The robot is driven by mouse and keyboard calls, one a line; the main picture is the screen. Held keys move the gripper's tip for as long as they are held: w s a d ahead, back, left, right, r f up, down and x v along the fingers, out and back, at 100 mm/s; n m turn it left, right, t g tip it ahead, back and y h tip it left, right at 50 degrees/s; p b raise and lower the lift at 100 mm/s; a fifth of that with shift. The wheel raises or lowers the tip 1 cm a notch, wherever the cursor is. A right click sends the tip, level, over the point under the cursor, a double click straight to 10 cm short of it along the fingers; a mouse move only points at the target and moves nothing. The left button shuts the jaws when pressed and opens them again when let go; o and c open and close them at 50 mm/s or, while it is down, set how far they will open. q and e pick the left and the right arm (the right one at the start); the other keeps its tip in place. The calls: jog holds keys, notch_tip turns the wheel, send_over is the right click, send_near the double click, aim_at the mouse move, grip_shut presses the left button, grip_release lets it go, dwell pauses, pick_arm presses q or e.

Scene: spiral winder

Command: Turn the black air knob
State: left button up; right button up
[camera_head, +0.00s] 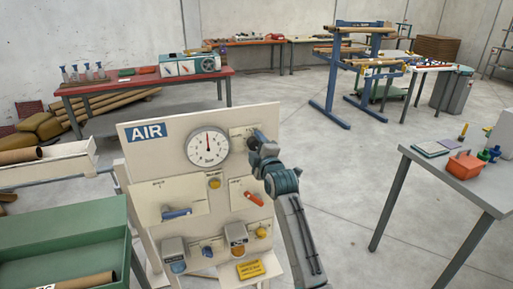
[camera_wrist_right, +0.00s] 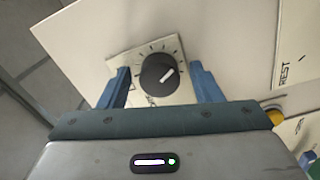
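The black air knob (camera_wrist_right: 159,75) sits on a cream plate with tick marks around it in the right wrist view. Its white pointer line slants to the upper right. My right gripper (camera_wrist_right: 159,68) is open, with one blue finger on each side of the knob and a visible gap to both. In the head view my right gripper (camera_head: 258,139) is at the upper right of the AIR panel (camera_head: 135,165) and hides the knob. The round gauge (camera_head: 208,147) left of it has its needle near upright. My left gripper is not in view.
The panel also carries an orange-red lever (camera_head: 254,198), a blue handle (camera_head: 177,213) and several buttons and knobs below. A green bin (camera_head: 70,235) stands at the left. A grey table (camera_head: 452,185) stands at the right, with open floor between it and the panel.

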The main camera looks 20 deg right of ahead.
jog(key=s+b, duration=0.2)
jog(key=s, duration=0.8)
jog(key=shift+s+d+b, duration=0.2)
jog(key=shift+s+b, duration=0.2)
